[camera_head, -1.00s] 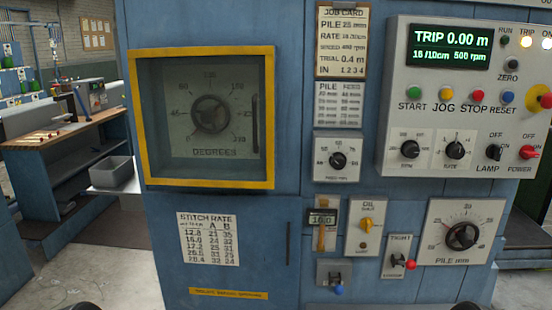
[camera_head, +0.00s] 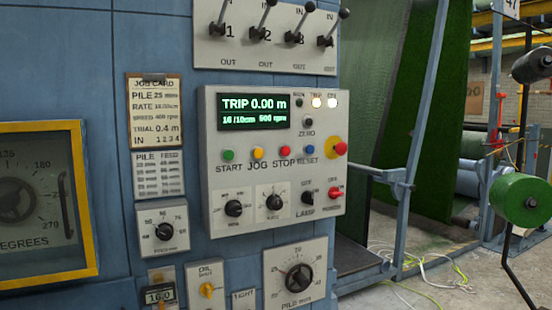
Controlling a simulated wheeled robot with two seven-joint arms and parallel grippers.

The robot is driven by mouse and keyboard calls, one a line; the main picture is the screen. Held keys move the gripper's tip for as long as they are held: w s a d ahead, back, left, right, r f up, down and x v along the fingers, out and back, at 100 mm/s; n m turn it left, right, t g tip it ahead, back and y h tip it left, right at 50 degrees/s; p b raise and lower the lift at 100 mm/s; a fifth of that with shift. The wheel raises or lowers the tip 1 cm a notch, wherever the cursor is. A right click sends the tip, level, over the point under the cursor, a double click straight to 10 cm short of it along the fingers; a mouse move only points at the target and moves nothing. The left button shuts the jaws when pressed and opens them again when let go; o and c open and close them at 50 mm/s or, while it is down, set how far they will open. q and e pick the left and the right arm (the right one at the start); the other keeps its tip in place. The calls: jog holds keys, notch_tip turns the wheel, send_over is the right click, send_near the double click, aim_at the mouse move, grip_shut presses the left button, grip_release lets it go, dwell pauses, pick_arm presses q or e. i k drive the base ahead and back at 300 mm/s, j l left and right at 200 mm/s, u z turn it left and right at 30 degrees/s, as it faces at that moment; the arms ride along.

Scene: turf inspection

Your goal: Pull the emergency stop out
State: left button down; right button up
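The emergency stop (camera_head: 340,148) is a red mushroom button on a round yellow backing at the right edge of the grey control panel (camera_head: 215,185). Whether it is pressed in or out is too small to tell. The panel's green display (camera_head: 253,110) reads TRIP 0.00 m, 16/10cm 500 rpm. Neither of my grippers shows in the head view.
Several upright levers (camera_head: 265,16) stand on a plate above the panel. A yellow-framed degrees dial (camera_head: 18,198) is at the left. A pile dial (camera_head: 299,276) sits below the panel. Right of the machine are blue frame posts, a green roll (camera_head: 522,200) and loose cables (camera_head: 430,280) on the floor.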

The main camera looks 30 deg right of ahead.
aim_at(340, 148)
jog(key=z, duration=1.45)
